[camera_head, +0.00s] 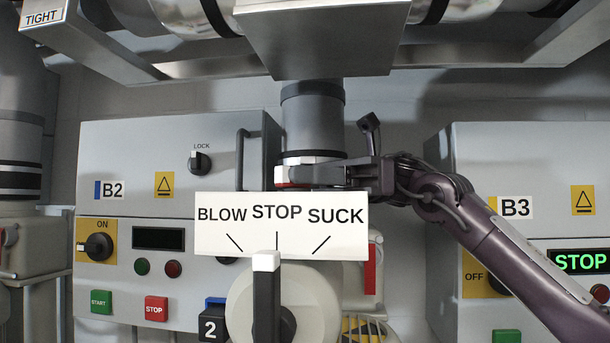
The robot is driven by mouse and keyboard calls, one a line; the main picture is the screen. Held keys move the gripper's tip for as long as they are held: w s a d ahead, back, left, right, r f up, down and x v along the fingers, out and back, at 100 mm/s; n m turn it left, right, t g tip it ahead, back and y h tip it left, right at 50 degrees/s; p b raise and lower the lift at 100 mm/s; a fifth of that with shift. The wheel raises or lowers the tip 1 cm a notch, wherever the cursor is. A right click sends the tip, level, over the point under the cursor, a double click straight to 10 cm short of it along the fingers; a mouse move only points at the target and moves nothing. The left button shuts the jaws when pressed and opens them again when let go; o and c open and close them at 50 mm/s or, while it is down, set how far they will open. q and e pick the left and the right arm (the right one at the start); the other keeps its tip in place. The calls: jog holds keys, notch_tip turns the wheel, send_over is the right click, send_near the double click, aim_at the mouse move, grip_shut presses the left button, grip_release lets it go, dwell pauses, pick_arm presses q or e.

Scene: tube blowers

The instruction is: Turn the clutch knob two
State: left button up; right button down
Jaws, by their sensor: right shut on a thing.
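My right gripper (335,174) comes in from the right and is shut on a red-and-white piece (295,172) at the lower end of a grey upright cylinder (313,120). This piece looks like the clutch knob, though the fingers hide part of it. In front of and below it stands a lever with a black shaft and white tip (266,290), under a white plate (280,247) reading BLOW, STOP, SUCK. The lever points up toward STOP. A block marked 2 (211,325) is left of it. My left gripper is not in view.
The grey B2 cabinet (130,150) stands at left with a LOCK knob (200,162), an ON knob (98,246) and start and stop buttons. The B3 cabinet (540,150) at right shows STOP in green. A metal box (320,38) overhangs the cylinder.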

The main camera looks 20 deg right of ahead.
jog(key=shift+a+f, duration=0.1)
jog(key=shift+f, duration=0.05)
jog(key=c, duration=1.4)
grip_release()
jog(key=shift+t, duration=0.3)
